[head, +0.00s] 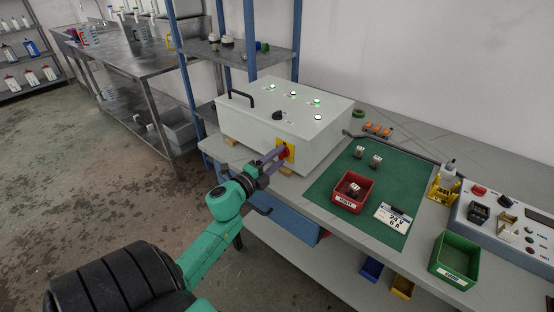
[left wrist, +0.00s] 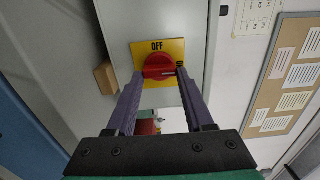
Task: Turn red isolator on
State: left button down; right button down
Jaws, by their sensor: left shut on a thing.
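The red isolator knob (left wrist: 158,66) sits on a yellow plate (left wrist: 172,47) on the front of a white box (head: 300,118). In the left wrist view the word OFF shows above the knob, with other dark lettering at the plate's right edge. The knob's grip bar lies roughly level in that view. My left gripper (left wrist: 160,77) is shut on the knob, one purple finger at each end of the bar. In the head view the left gripper (head: 279,155) reaches the knob from the front left and partly hides it. My right gripper is out of view.
The box stands on a grey workbench (head: 390,119). To its right are a green mat (head: 332,181), a red bin (head: 351,203), a green bin (head: 437,263) and a control panel (head: 520,230). A black handle (head: 241,95) sticks up on the box. Open floor lies left.

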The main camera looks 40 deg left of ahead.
pick_arm(q)
jog(key=shift+f, duration=0.1)
jog(key=shift+c, duration=1.4)
grip_release()
jog(key=s+b, duration=0.2)
jog(key=s, duration=1.2)
jog(key=shift+s+d, duration=0.15)
jog(key=shift+s, duration=0.15)
